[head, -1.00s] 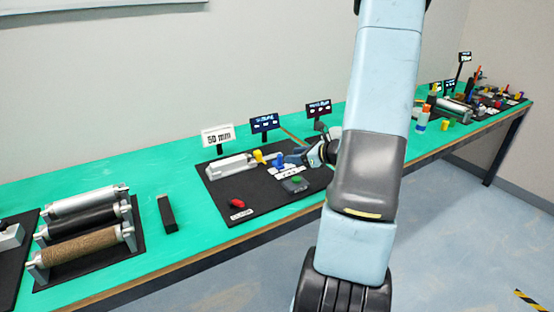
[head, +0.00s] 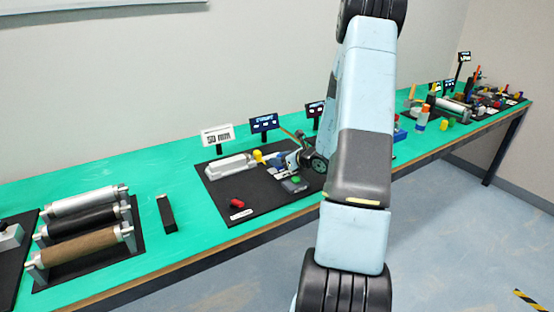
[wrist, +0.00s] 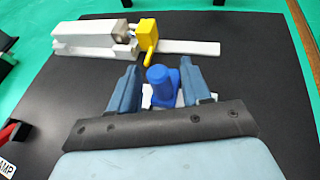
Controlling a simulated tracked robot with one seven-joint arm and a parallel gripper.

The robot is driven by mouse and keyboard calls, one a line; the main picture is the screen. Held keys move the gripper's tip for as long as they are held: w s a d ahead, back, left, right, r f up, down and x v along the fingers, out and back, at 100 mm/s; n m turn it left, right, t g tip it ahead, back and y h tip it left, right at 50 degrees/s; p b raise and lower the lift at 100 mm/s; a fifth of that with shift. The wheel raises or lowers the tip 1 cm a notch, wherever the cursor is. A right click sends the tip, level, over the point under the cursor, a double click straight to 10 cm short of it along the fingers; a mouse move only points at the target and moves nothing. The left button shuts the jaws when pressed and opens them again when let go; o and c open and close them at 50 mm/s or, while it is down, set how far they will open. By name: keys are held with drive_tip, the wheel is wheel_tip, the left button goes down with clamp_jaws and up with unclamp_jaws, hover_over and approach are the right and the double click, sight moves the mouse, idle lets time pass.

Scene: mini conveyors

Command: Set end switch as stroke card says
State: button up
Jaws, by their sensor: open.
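The stroke card (head: 217,138) reads 50 mm and stands behind the black board. A pale cylinder unit (head: 230,166) lies on the board with a yellow flag (head: 258,156) at its rod end. In the wrist view the unit (wrist: 95,38) and yellow flag (wrist: 148,37) are ahead of the fingers. A blue end switch (wrist: 160,82) stands upright between the two fingers of my gripper (wrist: 160,85). The fingers are open, with a gap to the switch visible on the left; contact on the right is unclear. In the head view my gripper (head: 290,160) largely hides the switch.
A red clamp handle (head: 237,203) and a box with a green button (head: 295,183) are on the board. Small display signs (head: 264,123) stand behind. Rollers (head: 85,225) and a black block (head: 166,213) lie to the left.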

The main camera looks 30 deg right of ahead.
drive_tip(key=shift+x, duration=1.2)
clamp_jaws()
